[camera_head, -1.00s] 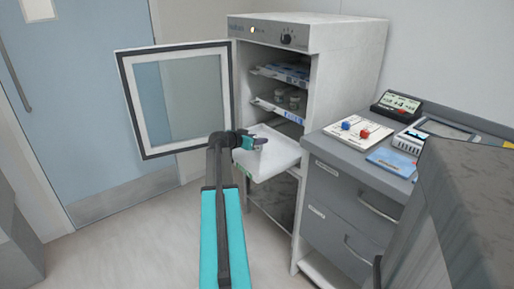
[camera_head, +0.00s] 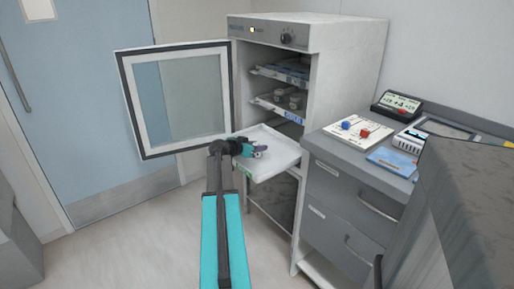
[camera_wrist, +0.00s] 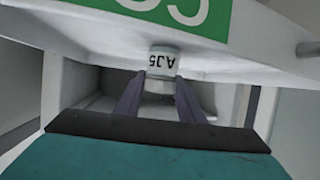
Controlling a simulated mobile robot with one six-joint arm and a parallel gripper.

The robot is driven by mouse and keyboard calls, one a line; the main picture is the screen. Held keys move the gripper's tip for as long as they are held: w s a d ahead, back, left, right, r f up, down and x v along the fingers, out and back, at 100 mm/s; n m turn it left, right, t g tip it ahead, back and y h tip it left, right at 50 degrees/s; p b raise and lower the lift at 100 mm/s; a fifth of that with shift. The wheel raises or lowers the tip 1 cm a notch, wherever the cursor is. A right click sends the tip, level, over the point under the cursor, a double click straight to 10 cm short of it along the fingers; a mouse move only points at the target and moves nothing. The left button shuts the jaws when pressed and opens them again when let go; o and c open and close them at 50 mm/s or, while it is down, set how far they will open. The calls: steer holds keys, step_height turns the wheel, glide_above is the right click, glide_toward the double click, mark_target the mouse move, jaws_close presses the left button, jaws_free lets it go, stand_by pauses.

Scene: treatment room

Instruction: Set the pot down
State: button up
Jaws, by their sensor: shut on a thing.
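The pot (camera_wrist: 162,60) is small and pale, with a white label reading "AJ5", upside down in the wrist view. My gripper (camera_wrist: 162,85) is shut on it with two dark purple fingers, one on each side. In the head view my gripper (camera_head: 252,150) and the pot (camera_head: 261,153) are over the white pulled-out shelf (camera_head: 276,166) of the open cabinet. I cannot tell whether the pot touches the shelf. A green label (camera_wrist: 165,12) on a white surface shows near the pot in the wrist view.
The cabinet's glass door (camera_head: 180,100) stands open on the left. Shelves inside the cabinet (camera_head: 345,60) hold small pots (camera_head: 295,102) and packets. A grey drawer unit (camera_head: 350,200) on the right carries a board, a blue booklet and devices. Floor on the left is clear.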

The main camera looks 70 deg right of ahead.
steer(key=shift+f, duration=0.15)
steer(key=o, duration=1)
steer(key=shift+o, duration=0.2)
steer(key=shift+r, duration=0.25)
steer(key=v, duration=1.1)
steer(key=shift+w+a+r+p, duration=0.2)
steer(key=shift+a+p, duration=0.1)
steer(key=shift+a, duration=0.15)
